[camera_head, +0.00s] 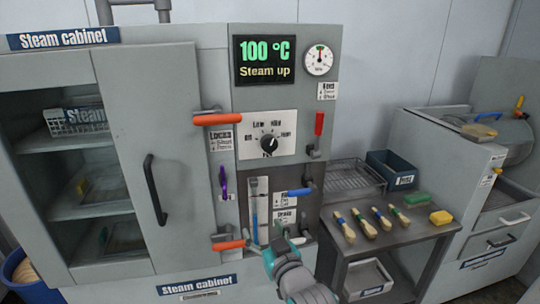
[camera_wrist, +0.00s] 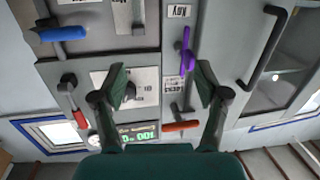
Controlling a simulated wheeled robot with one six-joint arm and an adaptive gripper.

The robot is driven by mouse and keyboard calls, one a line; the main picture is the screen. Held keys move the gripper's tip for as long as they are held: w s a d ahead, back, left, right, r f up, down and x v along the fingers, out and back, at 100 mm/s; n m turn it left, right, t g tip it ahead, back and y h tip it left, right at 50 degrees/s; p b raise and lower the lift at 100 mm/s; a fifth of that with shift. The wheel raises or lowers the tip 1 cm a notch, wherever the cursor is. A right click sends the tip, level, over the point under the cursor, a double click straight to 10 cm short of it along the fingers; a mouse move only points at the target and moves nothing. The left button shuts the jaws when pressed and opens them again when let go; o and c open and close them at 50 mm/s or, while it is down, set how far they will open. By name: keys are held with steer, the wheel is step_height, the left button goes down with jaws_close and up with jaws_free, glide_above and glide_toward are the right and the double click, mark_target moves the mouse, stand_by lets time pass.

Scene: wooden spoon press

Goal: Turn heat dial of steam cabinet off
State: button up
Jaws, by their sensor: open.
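The steam cabinet (camera_head: 215,85) stands at the left and centre of the head view. Its black heat dial (camera_head: 269,143) sits on a white plate with printed settings, below a display (camera_head: 264,60) reading 100 °C and "Steam up". I cannot tell surely which setting the dial points to. My gripper (camera_head: 270,243) is in front of the lower panel, below the dial, open and apart from it. In the wrist view, upside down, the dial (camera_wrist: 130,92) shows beside the left finger of my open gripper (camera_wrist: 162,80), partly hidden by it.
Orange latch handles (camera_head: 217,119), a purple key-like piece (camera_head: 223,182), a blue lever (camera_head: 300,191) and a red lever (camera_head: 319,123) stick out around the panel. At the right, a side table (camera_head: 400,237) holds several wooden-handled pieces and a wire tray (camera_head: 350,178).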

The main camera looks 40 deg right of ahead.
mark_target(271, 145)
steer(key=w+d+r+m+h, duration=0.1)
steer(key=d+r, duration=0.3)
steer(key=r, duration=0.4)
steer(key=w+d+r+m+h, duration=0.1)
steer(key=d+r+h, duration=0.1)
steer(key=d+r, duration=0.4)
steer(key=x, duration=0.3)
steer(key=a+x, duration=0.1)
steer(key=x, duration=0.6)
steer(key=shift+w+a+r, duration=0.15)
steer(key=shift+w+r, duration=0.1)
steer(key=shift+w, duration=0.25)
steer(key=shift+c, duration=0.3)
steer(key=c, duration=1.1)
